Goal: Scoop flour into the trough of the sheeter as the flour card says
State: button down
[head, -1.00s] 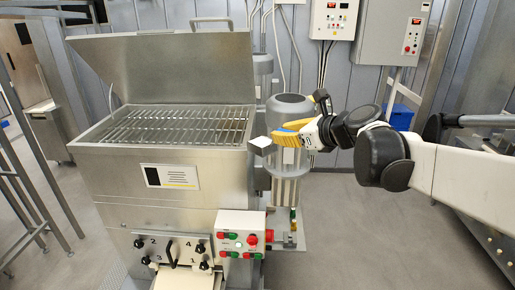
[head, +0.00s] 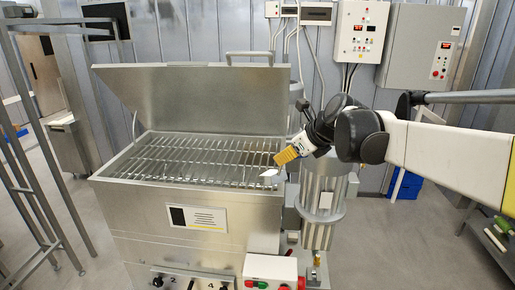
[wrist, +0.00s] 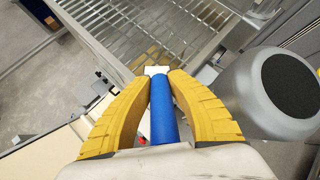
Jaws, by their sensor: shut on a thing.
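The sheeter (head: 135,215) is a steel machine with its lid (head: 200,95) raised and a grate (head: 190,158) across its open trough. My gripper (head: 283,157) is at the trough's right rim. In the wrist view my gripper's yellow fingers (wrist: 161,82) are shut on the blue handle (wrist: 163,115) of a scoop. The scoop's white end (head: 269,172) shows just past the fingers, near the right rim; whether it holds flour I cannot tell. A placard (head: 197,217) with small, unreadable text is on the sheeter's front; I cannot tell if it is the flour card.
A grey motor (head: 323,190) stands right of the trough, close below my arm. A control box (head: 270,269) with red and green buttons is at the front. Electrical cabinets (head: 415,48) hang on the back wall. A steel frame (head: 30,170) stands at the left.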

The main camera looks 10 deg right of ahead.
jog(key=shift+w+a+r+g+p, duration=0.4)
jog(key=shift+w+r+g+p, duration=0.35)
jog(key=shift+p, duration=0.15)
jog(key=w+g+p, duration=0.1)
jog(key=w+a+h, duration=0.1)
jog(key=w+g+h+p, duration=0.1)
jog(key=shift+w+a+r+g+p, duration=0.25)
jog(key=shift+a+g+p, duration=0.1)
dwell(0.9)
jog(key=s+d+f+t+y+b, duration=0.3)
jog(key=s+t+b, duration=0.4)
jog(key=b, duration=0.3)
jog(key=shift+s+d+f+t+y, duration=0.15)
jog(key=shift+s+d+t+y, duration=0.25)
jog(key=shift+s+d, duration=0.3)
jog(key=shift+f+b, duration=0.1)
jog(key=shift+b, duration=0.2)
